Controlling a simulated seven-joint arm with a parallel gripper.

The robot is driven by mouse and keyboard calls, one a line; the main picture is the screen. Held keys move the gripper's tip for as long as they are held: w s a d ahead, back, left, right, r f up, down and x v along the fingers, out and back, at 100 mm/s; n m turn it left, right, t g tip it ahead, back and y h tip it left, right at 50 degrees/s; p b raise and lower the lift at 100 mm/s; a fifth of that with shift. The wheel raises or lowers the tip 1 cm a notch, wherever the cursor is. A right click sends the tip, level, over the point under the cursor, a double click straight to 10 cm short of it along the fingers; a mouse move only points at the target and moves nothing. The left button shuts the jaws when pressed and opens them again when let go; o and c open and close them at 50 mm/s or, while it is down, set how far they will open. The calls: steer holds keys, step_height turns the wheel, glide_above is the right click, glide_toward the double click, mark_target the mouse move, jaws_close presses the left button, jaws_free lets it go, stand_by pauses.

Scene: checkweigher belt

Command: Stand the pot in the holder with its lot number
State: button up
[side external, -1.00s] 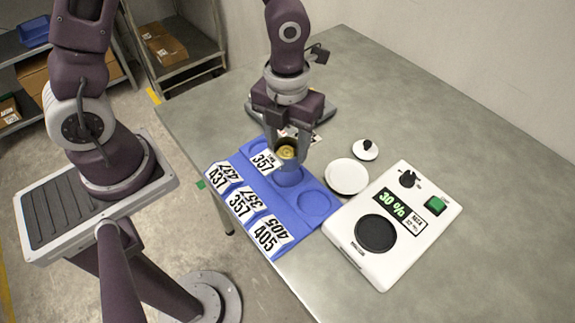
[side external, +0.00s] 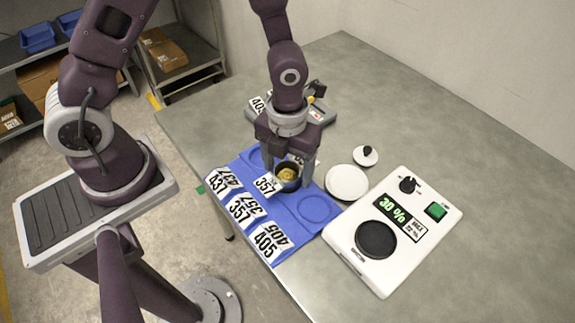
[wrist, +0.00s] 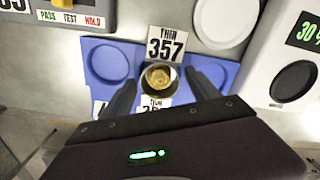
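The pot (side external: 287,175), dark with yellowish contents, stands at the middle recess of the blue holder (side external: 312,226). It also shows in the wrist view (wrist: 160,80). Cards reading THIN 357 (wrist: 166,45) show on two sides of it. My gripper (side external: 288,177) is lowered around the pot, one finger on each side. The fingers look slightly apart from it, so it appears open. The recesses to either side are empty. The pot's base is hidden.
A white plate (side external: 347,183) and a small white lid with a dark knob (side external: 365,156) lie right of the holder. A white device (side external: 393,235) reads 30 %. A grey unit (side external: 316,112) stands behind my gripper. The table's right side is clear.

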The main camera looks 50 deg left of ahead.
step_height(320, 180, up, 12)
steer(key=s+a+r+n+t, duration=0.2)
steer(key=s+r+n, duration=0.4)
steer(key=n, duration=0.9)
steer(key=s+a+r+n+t, duration=0.3)
steer(key=s+a+r+n, duration=0.2)
steer(key=n, duration=1.1)
step_height(320, 180, up, 3)
steer(key=shift+s+a+f+t, duration=0.2)
steer(key=shift+s+t, duration=0.1)
steer(key=shift+s, duration=0.55)
